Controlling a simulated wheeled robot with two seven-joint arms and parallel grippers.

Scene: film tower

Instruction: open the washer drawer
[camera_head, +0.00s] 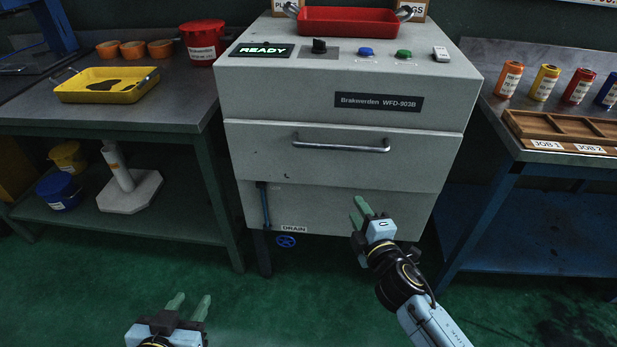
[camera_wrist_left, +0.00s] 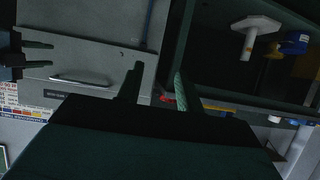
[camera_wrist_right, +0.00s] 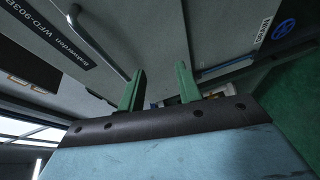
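The washer (camera_head: 300,95) is a grey cabinet with a lit READY display and a "Brakwerden WFD-903B" label. Its drawer (camera_head: 260,150) has a metal bar handle (camera_head: 340,146) and looks closed, its front flush. The handle also shows in the left wrist view (camera_wrist_left: 82,81) and the right wrist view (camera_wrist_right: 98,40). My right gripper (camera_head: 364,208) is open and empty, in front of the lower panel, below the handle and apart from it. My left gripper (camera_head: 188,307) is open and empty, low at the front left, well away from the washer.
A red tray (camera_head: 348,28) sits on the washer. The left bench holds a yellow tray (camera_head: 75,95) and a red tub (camera_head: 203,50). The right bench holds several film cans (camera_head: 545,83) and a wooden tray (camera_head: 570,128). A blue drain valve (camera_head: 286,241) is under the washer. The green floor is clear.

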